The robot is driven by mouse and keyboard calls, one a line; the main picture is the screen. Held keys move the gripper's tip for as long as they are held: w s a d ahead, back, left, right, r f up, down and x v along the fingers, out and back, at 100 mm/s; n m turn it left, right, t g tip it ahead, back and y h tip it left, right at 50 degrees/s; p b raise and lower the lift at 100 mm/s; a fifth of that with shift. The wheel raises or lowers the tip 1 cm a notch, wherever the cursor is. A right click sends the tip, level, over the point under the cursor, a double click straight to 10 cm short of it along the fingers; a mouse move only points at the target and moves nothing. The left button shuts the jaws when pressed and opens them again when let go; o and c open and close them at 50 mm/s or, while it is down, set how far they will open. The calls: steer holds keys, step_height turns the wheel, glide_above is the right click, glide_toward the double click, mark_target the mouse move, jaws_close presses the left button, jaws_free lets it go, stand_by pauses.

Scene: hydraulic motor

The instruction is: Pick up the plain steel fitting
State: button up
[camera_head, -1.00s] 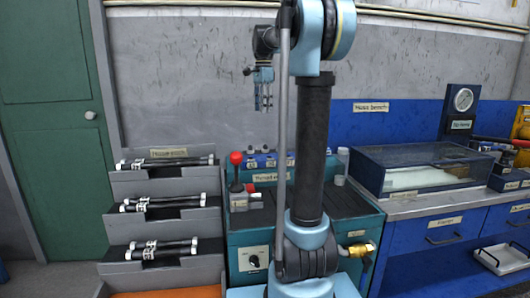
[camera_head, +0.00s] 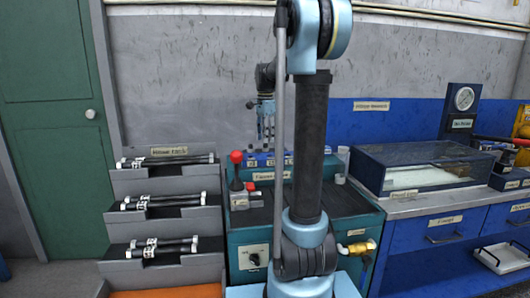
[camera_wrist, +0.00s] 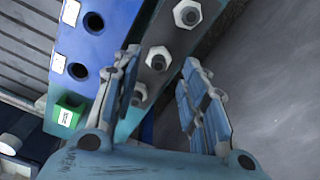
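My gripper (camera_head: 266,132) points down over the back of the teal bench, partly behind my arm in the head view. In the wrist view my gripper (camera_wrist: 165,70) is open, with a gap between its two fingers. A steel hex fitting (camera_wrist: 159,59) with a dark bore shows in that gap. A second steel fitting (camera_wrist: 187,14) lies beyond it. A third steel fitting (camera_wrist: 140,95) is partly hidden beside the left finger. I see nothing held. I cannot tell which fitting is the plain one.
A blue block (camera_wrist: 100,45) with dark holes and white labels runs beside the fittings, with a green socket (camera_wrist: 67,113) at its end. A red-knobbed lever (camera_head: 237,172) stands left on the bench. The grey wall (camera_head: 190,85) is close behind. A glass-topped case (camera_head: 420,165) is at right.

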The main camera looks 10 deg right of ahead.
mark_target(266, 150)
steer(key=shift+f, duration=1.5)
jaws_close()
steer(key=shift+r, duration=0.1)
